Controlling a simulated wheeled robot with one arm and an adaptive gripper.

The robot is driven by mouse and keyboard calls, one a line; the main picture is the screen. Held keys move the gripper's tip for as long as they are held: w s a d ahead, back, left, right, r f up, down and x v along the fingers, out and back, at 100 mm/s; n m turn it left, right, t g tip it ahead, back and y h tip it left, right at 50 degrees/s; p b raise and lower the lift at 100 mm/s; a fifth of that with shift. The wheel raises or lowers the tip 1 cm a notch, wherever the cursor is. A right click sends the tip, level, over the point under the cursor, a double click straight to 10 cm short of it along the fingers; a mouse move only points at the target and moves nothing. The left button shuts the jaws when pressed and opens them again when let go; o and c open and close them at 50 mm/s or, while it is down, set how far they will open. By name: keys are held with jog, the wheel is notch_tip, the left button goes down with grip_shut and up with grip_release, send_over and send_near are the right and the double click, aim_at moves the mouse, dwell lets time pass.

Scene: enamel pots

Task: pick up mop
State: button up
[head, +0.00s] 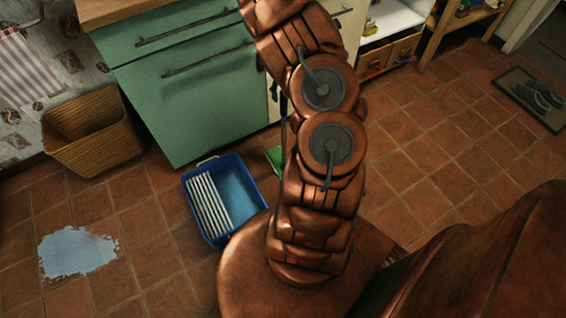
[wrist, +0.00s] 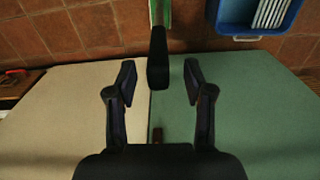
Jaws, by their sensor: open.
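The mop (wrist: 158,60) shows in the wrist view as a dark handle end pointing at me, with a green part behind it at the top edge. My gripper (wrist: 160,80) is open, one finger on each side of the handle's line. The handle end lies between or just beyond the fingertips; I cannot tell the depth. No finger visibly touches it. In the head view a green piece (head: 275,160), likely the mop's lower part, shows on the floor left of my arm. My arm hides most of the mop there, and my gripper is out of that view.
A blue bucket (head: 186,182) with a white slatted insert stands near the green cabinet (head: 205,95). A wicker basket (head: 95,150) is at left. A pale blue puddle (head: 75,250) lies on the tiles. Dark shoes (head: 540,97) rest on a mat at right. The right floor is clear.

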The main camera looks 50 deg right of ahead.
aim_at(284, 100)
jog(key=shift+s+f, duration=0.15)
jog(key=shift+f, duration=1.7)
jog(key=shift+c, duration=0.2)
grip_shut()
